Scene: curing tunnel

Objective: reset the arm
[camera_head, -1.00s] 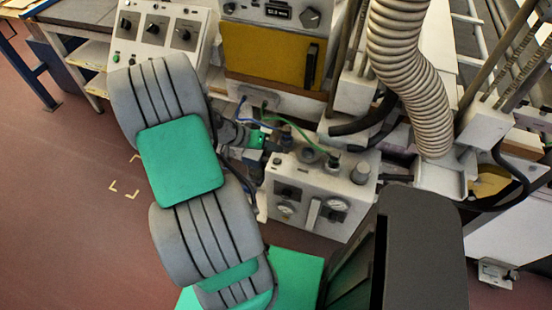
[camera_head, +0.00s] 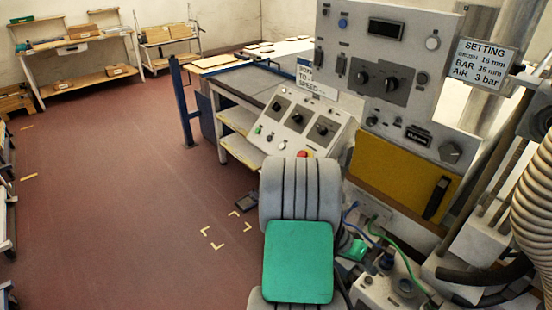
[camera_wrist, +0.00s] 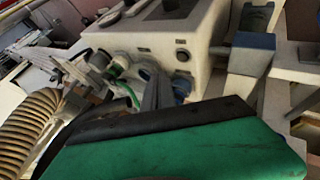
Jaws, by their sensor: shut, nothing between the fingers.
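My arm, grey with a green pad, rises at the bottom middle of the head view, bent in front of the machine. My gripper (camera_head: 354,246) is mostly hidden behind it; only a green and dark part shows at the arm's right side, close to the hoses. It is shut and holds nothing. In the wrist view a green surface with a dark edge fills the bottom, and the fingertips do not show clearly.
The control panel (camera_head: 298,122), yellow door (camera_head: 395,178) and ribbed hose (camera_head: 535,205) stand close to my arm. A box with knobs (camera_wrist: 165,35) is near my wrist. A bench (camera_head: 262,84) stands behind.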

